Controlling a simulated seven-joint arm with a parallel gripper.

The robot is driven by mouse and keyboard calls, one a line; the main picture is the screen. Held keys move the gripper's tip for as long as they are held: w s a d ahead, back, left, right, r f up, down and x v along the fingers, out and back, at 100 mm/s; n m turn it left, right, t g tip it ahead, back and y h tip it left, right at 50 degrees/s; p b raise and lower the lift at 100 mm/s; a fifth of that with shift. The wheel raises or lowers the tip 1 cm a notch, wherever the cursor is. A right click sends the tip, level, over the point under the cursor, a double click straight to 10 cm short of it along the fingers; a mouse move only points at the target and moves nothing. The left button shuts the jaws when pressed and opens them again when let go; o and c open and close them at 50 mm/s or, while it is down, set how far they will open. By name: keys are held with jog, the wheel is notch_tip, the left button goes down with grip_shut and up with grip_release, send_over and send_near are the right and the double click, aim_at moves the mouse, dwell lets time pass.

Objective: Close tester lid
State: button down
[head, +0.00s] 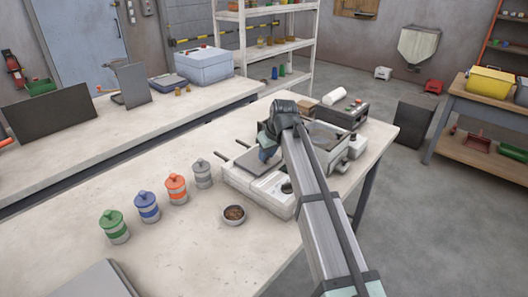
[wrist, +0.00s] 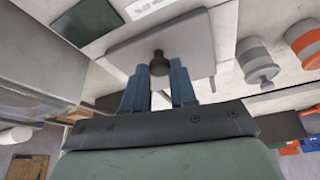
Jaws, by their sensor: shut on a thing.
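My gripper (head: 268,153) is at the lid. In the wrist view, the blue fingers (wrist: 159,78) are shut on the dark lid knob (wrist: 158,58). I cannot tell whether the lid lies fully down.
Grey (head: 202,174), orange (head: 177,189), blue (head: 147,207) and green (head: 114,227) lidded canisters stand left of the tester. A small bowl of pellets (head: 234,214) sits in front. Another device (head: 342,116) stands behind.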

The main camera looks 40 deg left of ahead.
jog(key=c, duration=0.9)
grip_release()
jog(key=shift+d, duration=0.2)
jog(key=v, duration=1.3)
jog(key=shift+r, duration=0.35)
jog(key=shift+d, duration=0.15)
